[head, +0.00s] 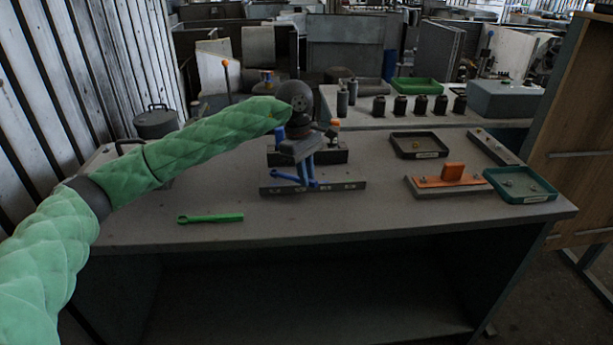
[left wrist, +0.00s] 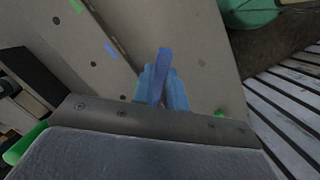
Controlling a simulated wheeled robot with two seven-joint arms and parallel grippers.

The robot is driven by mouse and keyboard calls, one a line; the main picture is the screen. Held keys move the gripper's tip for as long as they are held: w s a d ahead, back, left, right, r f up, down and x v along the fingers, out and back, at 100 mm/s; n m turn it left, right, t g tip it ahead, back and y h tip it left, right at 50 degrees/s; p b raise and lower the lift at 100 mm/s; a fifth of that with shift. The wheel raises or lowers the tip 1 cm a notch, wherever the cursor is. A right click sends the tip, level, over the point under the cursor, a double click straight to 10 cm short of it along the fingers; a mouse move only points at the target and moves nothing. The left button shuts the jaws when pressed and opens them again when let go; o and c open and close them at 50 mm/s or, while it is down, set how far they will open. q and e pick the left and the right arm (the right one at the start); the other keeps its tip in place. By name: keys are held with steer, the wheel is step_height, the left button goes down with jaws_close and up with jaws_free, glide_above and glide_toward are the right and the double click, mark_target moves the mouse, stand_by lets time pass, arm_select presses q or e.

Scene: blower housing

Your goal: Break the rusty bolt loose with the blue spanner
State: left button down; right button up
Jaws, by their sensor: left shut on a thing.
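My left gripper (head: 306,180) reaches down over the middle of the workbench. Its blue fingers are shut on the blue spanner (left wrist: 162,62), which sticks out between the fingertips in the left wrist view. In the head view the spanner is hard to tell from the fingers, in front of or over a dark flat bar with holes (head: 345,186). I cannot make out the rusty bolt, and I cannot tell whether the spanner touches anything. My right gripper is not in view.
A green spanner (head: 210,218) lies at the bench's front left. At the right are an orange plate with a block (head: 453,175), a dark tray (head: 420,154) and a green tray (head: 522,197) holding small parts. A dark block (head: 335,157) stands behind the bar. The front middle is clear.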

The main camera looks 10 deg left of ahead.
arm_select(q)
steer(key=shift+r, duration=1.25)
steer(key=shift+r+p, duration=0.35)
steer(key=shift+r, duration=2.1)
